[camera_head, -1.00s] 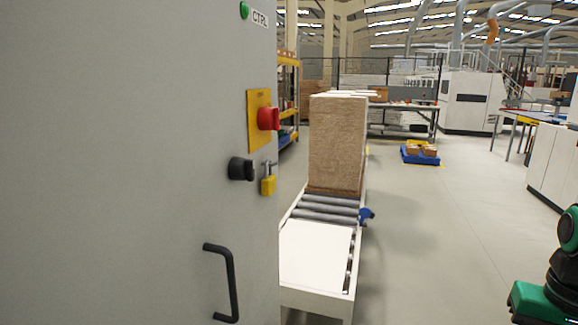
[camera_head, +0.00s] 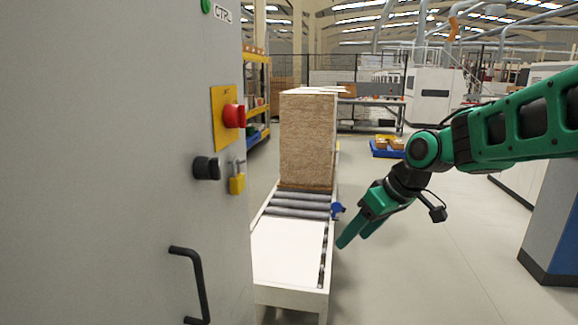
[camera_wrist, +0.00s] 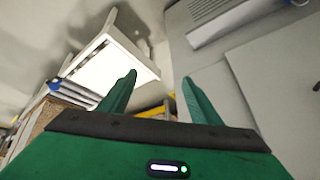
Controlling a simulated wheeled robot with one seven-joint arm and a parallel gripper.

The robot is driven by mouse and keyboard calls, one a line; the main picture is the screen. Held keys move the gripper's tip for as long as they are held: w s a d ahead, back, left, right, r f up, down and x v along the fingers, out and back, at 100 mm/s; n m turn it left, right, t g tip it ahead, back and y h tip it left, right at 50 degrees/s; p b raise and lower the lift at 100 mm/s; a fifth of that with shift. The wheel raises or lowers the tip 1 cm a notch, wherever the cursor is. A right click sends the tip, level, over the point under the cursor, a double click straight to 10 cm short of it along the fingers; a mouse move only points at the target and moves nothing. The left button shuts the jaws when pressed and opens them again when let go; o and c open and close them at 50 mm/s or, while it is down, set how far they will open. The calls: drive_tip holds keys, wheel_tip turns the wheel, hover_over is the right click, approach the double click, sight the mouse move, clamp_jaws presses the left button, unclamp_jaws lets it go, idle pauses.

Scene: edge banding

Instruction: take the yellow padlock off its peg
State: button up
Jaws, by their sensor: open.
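The yellow padlock (camera_head: 237,184) hangs by its shackle on the grey cabinet door (camera_head: 110,180), near the door's right edge in the head view. It sits right of a black knob (camera_head: 206,168) and below a red switch on a yellow plate. The peg itself is too small to make out. My gripper (camera_head: 356,238) is open and empty, well to the right of the padlock and lower, over the side of the conveyor. In the wrist view my two green fingers (camera_wrist: 158,95) stand apart with nothing between them. I cannot make out the padlock in the wrist view.
A red switch (camera_head: 234,116) and a black door handle (camera_head: 190,284) stick out from the cabinet. A roller conveyor (camera_head: 298,208) with a stack of boards (camera_head: 307,138) runs behind its edge. Open floor (camera_head: 420,270) lies to the right.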

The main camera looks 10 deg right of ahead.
drive_tip(key=w+a+r+n+y, duration=0.4)
drive_tip(key=w+a+r, duration=0.2)
drive_tip(key=a, duration=0.3)
drive_tip(key=n+y, duration=0.5)
approach(242, 179)
drive_tip(key=x, duration=0.9)
drive_tip(key=shift+a, duration=0.1)
drive_tip(key=shift+c, duration=0.4)
drive_tip(key=c, duration=1.1)
drive_tip(key=shift+r, duration=0.75)
drive_tip(key=s+d, duration=0.3)
drive_tip(key=d, duration=0.5)
drive_tip(key=shift+d, duration=0.25)
